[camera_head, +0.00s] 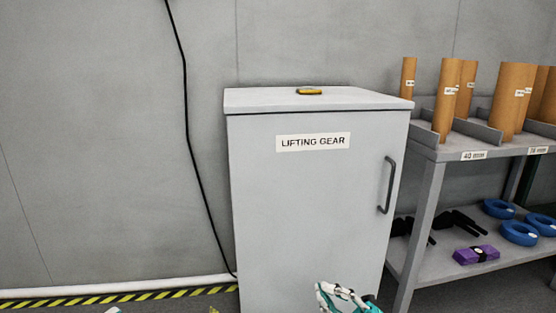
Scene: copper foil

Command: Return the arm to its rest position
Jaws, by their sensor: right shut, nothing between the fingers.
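My right gripper (338,292) shows at the bottom edge, in front of the lower part of a grey cabinet (305,215). It is white and teal with dark parts, and it is shut with nothing held. Most of its arm is below the picture.
A small yellow and dark item (309,91) lies on the cabinet top. A grey rack (424,200) at right holds brown tubes (447,98), blue rings (519,233) and a purple pack (476,254). A black cable (187,110) hangs on the wall. Floor edge has yellow-black striping (150,296).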

